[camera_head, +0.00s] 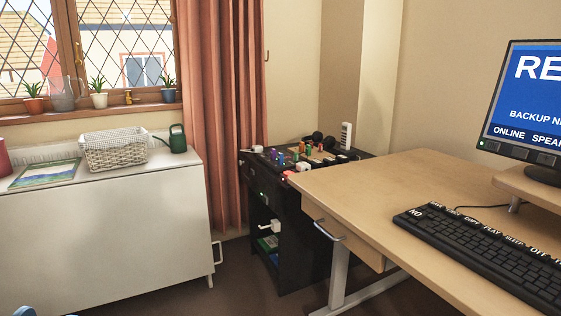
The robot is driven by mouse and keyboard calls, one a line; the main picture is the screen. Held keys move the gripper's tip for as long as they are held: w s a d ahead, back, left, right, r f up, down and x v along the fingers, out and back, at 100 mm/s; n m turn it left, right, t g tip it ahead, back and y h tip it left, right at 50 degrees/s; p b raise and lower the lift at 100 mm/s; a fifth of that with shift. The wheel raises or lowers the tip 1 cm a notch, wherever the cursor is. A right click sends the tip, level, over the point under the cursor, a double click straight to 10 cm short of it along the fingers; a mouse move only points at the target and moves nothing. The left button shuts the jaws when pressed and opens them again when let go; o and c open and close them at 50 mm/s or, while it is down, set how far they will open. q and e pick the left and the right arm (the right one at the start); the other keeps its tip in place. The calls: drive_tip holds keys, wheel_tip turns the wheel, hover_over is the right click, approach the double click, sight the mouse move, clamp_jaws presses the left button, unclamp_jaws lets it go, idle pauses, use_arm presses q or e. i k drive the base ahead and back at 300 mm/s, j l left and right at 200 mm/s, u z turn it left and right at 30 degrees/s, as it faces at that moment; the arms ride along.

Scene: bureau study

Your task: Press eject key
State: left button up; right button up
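A black keyboard (490,258) lies on the wooden desk at the right and runs out of the right edge of the picture. Along its back edge stand large keys with white words. I can read NO, COPY, PLAY, SLEEP and OFF. Another word between NO and COPY is too small to read for sure. I cannot make out a key marked eject, and the keyboard's right part is cut off. Neither of my grippers is in view.
The desk (360,185) is bare left of the keyboard. A monitor (530,100) with a blue screen stands on a riser. A black cabinet (290,215) with small gadgets stands behind the desk. A white cabinet (110,245) holds a basket (115,150) and watering can (177,139).

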sight(453, 213)
drive_tip(key=i+j, duration=0.15)
drive_tip(key=z, duration=1.3)
